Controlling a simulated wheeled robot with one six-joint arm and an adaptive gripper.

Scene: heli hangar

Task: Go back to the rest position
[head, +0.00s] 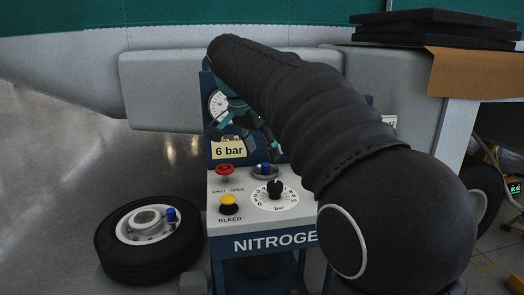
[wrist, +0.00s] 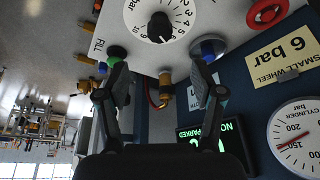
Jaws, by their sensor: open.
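My gripper (head: 245,142) hangs in front of the upper panel of the blue nitrogen cart (head: 262,242), above its white control top. In the wrist view my gripper (wrist: 160,80) has its two fingers spread wide, with nothing between them. The fingertips appear near a green knob (wrist: 117,52) by the word FILL and a blue-topped part in a round dish (wrist: 208,46); contact cannot be told. My black-sleeved arm reaches across the head view and hides part of the cart. A small lit display (wrist: 210,133) reads NOT PARKED, partly hidden by my gripper.
The control top carries a red knob (head: 225,169), a yellow bleed button (head: 229,201) and a bar dial (head: 274,195). A "6 bar" card (head: 229,150) sits behind. A wheel (head: 125,270) with a blue cap (head: 171,215) lies left. Dark slabs (head: 430,30) are stacked right.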

